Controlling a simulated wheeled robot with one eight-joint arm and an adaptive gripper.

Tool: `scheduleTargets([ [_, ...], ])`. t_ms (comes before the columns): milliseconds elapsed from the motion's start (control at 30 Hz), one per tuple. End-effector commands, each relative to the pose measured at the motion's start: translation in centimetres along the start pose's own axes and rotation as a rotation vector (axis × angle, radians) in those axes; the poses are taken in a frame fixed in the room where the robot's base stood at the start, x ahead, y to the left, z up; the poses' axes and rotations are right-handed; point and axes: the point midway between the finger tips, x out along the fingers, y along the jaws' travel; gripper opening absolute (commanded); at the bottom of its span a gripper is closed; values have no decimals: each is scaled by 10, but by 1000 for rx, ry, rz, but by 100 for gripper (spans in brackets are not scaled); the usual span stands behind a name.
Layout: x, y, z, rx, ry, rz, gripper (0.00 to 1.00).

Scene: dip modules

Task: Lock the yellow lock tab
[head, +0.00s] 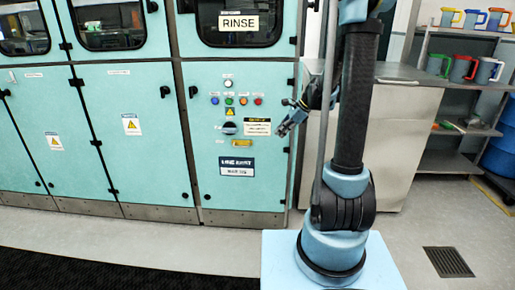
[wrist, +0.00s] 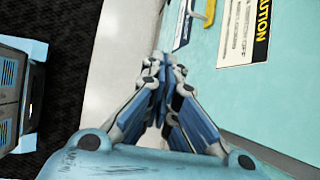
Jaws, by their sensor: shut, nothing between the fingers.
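The yellow lock tab (head: 242,143) is a small flat yellow piece on the teal RINSE cabinet door, below and right of the dark rotary switch (head: 229,128). In the wrist view a yellow part (wrist: 209,11), which looks like the tab, shows at the top edge, partly cut off. My gripper (head: 283,131) is shut and empty, right of the tab and apart from it in the head view. In the wrist view my gripper (wrist: 166,66) has its fingers together, below and left of the yellow part. Whether the tab is locked cannot be told.
A row of coloured buttons (head: 243,101) sits above the switch. A caution label (head: 257,127) is right of it, and a blue-and-white label (head: 237,167) is below the tab. A steel cabinet (head: 395,150) stands to the right. The floor (head: 150,238) before the cabinets is clear.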

Motion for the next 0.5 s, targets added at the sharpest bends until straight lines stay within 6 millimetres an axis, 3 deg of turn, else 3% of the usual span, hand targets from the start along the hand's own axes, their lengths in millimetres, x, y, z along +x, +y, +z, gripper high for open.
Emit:
scheduleTargets([
  [200, 28, -31, -5, 169, -61, 5, 0],
  [500, 39, -42, -7, 242, -87, 10, 0],
])
